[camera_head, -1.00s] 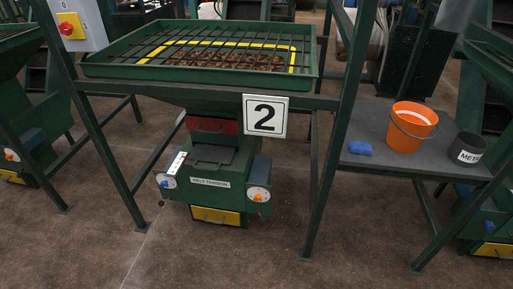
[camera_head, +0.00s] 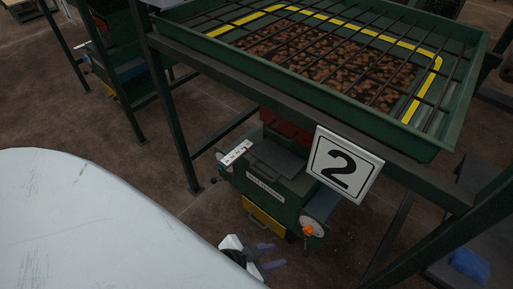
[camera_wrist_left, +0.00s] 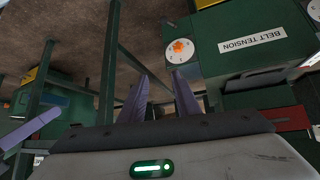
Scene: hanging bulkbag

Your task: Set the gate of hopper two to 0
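Hopper two has a green tray with a black grid (camera_head: 350,62) and brown material under it, and its number 2 sign (camera_head: 345,165) hangs in front. Below are a red part (camera_head: 289,128), a green box with a BELT TENSION label (camera_head: 265,187) and a white marked scale strip (camera_head: 236,152) at its left. I cannot read the scale's setting. A white dial with an orange knob (camera_head: 308,231) is on the box's right. My left gripper (camera_head: 270,256) is in front of and below the box, apart from it. Its purple fingers stand apart and empty in the left wrist view (camera_wrist_left: 160,95). My right gripper is not seen.
A yellow drawer front (camera_head: 264,222) is under the box. Green frame legs (camera_head: 172,105) stand around the hopper. A blue item (camera_head: 468,264) lies on the side table at right. My pale arm link covers the lower left. Open brown floor lies left of the hopper.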

